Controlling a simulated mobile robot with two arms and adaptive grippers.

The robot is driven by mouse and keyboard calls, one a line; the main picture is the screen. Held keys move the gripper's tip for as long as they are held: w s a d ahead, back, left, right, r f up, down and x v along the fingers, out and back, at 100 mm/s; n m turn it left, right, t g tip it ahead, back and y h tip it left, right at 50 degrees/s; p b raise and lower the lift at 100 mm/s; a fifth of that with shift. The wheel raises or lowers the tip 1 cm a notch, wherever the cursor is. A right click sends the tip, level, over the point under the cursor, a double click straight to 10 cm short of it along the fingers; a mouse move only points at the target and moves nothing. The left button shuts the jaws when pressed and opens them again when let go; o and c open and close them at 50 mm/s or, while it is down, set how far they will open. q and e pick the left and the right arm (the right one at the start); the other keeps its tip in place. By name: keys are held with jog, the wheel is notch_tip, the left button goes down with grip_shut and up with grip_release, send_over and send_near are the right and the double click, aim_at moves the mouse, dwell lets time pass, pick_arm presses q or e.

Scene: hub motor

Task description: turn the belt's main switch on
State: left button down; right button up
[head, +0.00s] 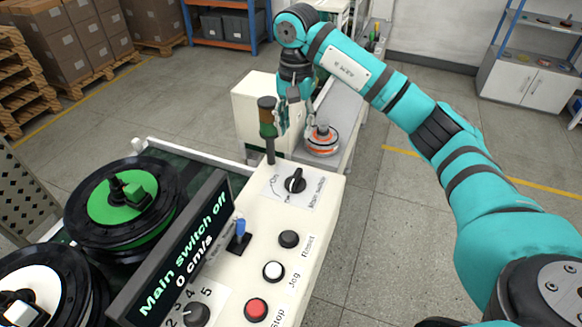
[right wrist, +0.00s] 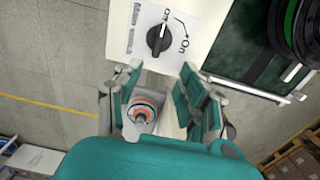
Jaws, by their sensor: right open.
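The main switch (head: 294,181) is a black rotary knob on a white label at the far end of the white control panel (head: 319,228). The display (head: 174,258) reads "Main switch off" and "0 cm/s". In the right wrist view the knob (right wrist: 159,39) shows at the top, with "On" printed at its right and its white mark away from that word. My right gripper (head: 293,125) is open and empty above and beyond the knob, apart from it. Its open fingers also show in the right wrist view (right wrist: 157,95). My left gripper is not in view.
A signal lamp post (head: 268,130) stands beside my right gripper. The panel also has a blue lever (head: 240,228), a black button (head: 289,239), a white button (head: 273,271), a red button (head: 256,309) and a speed dial (head: 196,314). An orange-and-white motor (head: 322,140) sits behind. Wheels lie on the belt at left.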

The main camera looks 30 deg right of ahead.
jog(key=p, duration=0.2)
send_over(296, 176)
notch_tip(296, 176, down, 5)
notch_tip(296, 176, down, 4)
jog(key=shift+r+p, duration=0.1)
jog(key=shift+p, duration=0.2)
notch_tip(296, 176, down, 6)
jog(key=shift+r+p, duration=0.15)
jog(key=shift+p, duration=0.55)
jog(key=shift+w+f, duration=0.1)
jog(key=shift+f, duration=0.4)
grip_shut()
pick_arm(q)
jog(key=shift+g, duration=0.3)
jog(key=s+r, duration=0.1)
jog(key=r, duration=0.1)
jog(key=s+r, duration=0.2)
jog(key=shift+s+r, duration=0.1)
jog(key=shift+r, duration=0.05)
